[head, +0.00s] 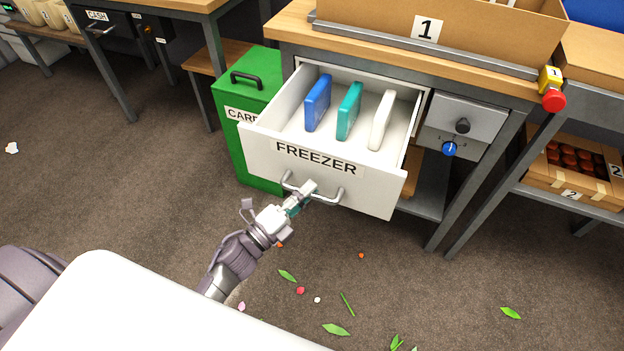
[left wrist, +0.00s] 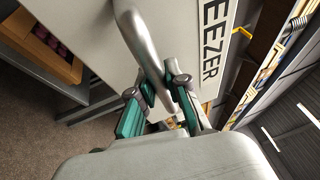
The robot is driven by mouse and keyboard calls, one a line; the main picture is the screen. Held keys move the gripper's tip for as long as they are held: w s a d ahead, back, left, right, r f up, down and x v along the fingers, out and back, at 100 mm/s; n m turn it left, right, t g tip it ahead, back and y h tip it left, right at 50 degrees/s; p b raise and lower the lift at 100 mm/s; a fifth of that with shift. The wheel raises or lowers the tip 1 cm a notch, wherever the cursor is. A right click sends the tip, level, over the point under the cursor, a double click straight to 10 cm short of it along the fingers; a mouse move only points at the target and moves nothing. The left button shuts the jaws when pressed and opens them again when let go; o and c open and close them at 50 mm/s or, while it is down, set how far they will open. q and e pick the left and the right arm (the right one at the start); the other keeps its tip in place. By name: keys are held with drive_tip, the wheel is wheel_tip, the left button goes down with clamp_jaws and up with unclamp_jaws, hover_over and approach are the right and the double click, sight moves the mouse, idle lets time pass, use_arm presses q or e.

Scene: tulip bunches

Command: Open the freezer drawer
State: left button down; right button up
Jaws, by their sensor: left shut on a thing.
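The white freezer drawer (head: 375,188), labelled FREEZER, is pulled well out from under the wooden bench. It holds a blue pack (head: 318,103), a teal pack (head: 349,111) and a white pack (head: 382,120), all standing upright. My left gripper (head: 305,192) is shut on the drawer's grey bar handle (head: 330,201). In the left wrist view the handle (left wrist: 138,35) runs between the two teal-padded fingers (left wrist: 160,100), close to the drawer front (left wrist: 185,25). My right gripper is not in view.
A green box (head: 262,88) with a partly hidden label stands left of the drawer. A control panel with a blue knob (head: 449,149) is to its right. A red button (head: 553,101) sits at the bench edge. Leaves (head: 336,329) and petals litter the open floor in front.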

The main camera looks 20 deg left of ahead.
use_arm(q)
drive_tip(key=shift+s, duration=0.7)
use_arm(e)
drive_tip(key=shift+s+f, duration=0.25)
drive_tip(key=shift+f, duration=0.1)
use_arm(q)
drive_tip(key=c, duration=1.1)
unclamp_jaws()
drive_tip(key=shift+c, duration=0.2)
drive_tip(key=v, duration=1.2)
